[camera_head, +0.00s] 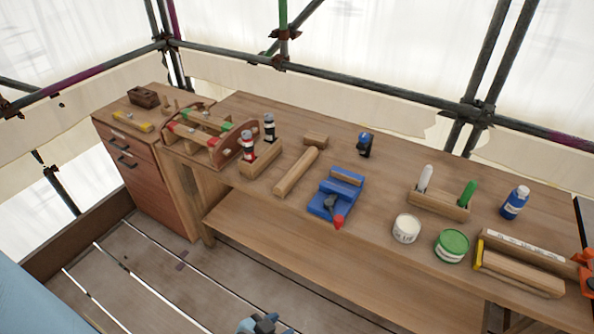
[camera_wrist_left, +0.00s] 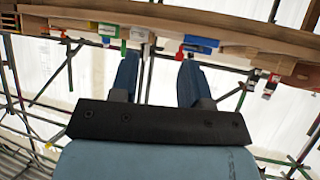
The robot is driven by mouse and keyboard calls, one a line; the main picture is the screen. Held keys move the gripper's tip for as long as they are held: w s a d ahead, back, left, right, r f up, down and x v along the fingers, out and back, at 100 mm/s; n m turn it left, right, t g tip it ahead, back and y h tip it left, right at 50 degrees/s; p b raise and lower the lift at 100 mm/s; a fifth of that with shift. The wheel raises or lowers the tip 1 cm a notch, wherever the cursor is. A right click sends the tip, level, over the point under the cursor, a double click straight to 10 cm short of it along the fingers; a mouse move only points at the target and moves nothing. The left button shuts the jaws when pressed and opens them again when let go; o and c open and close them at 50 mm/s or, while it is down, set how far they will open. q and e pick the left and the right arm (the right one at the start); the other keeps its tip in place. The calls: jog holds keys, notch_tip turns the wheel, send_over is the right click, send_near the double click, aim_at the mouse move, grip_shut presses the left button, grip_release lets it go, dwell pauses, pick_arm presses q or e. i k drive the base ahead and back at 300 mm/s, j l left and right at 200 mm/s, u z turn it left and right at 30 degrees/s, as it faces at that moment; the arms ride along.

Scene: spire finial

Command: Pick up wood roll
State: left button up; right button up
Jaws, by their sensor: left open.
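The wood roll (camera_head: 296,172) is a plain light-brown wooden rod lying on the workbench (camera_head: 385,190) in the head view. I cannot pick out the roll there. A small blue and dark part of mine shows at the bottom edge of the head view, away from the roll. My right gripper cannot be made out.
The block holder (camera_head: 261,160) stands left of the roll, the blue tool (camera_head: 336,195) right. A small wooden block (camera_head: 316,140) lies behind it. Further right are a white tin (camera_head: 406,228) and green-lidded tin (camera_head: 452,245). A lower shelf (camera_head: 300,250) juts out below the benchtop.

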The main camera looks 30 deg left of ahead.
aim_at(295, 173)
jog(key=i+j+u, duration=0.1)
jog(key=i+j, duration=0.25)
jog(key=i+j+u, duration=0.15)
jog(key=i+j, duration=0.15)
jog(key=i, duration=0.3)
jog(key=i+j+u, duration=0.1)
jog(key=i+j, duration=0.15)
jog(key=i, duration=0.2)
